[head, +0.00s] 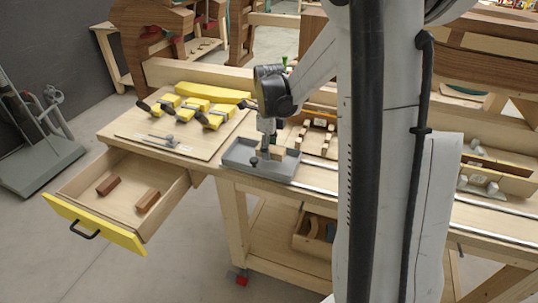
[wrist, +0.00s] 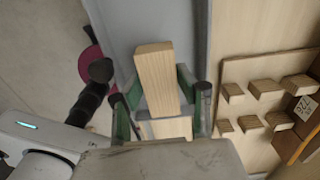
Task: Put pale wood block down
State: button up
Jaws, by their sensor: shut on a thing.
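The pale wood block (wrist: 155,75) is a long light bar between the fingers of my gripper (wrist: 160,102) in the wrist view. In the head view my gripper (head: 266,146) points down into a grey tray (head: 240,168) at the front edge of the bench. The block shows there as a small pale patch (head: 277,151). I cannot tell whether it touches the tray floor. The grey tray also shows in the wrist view (wrist: 131,22).
Left of the tray, a board (head: 140,132) holds several yellow clamps (head: 196,104). An open yellow-fronted drawer (head: 95,222) below holds two brown blocks. Right of the tray, a rack of pale blocks (head: 318,132) stands close by, also seen in the wrist view (wrist: 262,105).

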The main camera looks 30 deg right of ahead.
jog(key=shift+f, duration=1.35)
jog(key=shift+f, duration=0.15)
jog(key=o, duration=1.2)
jog(key=shift+c, duration=0.2)
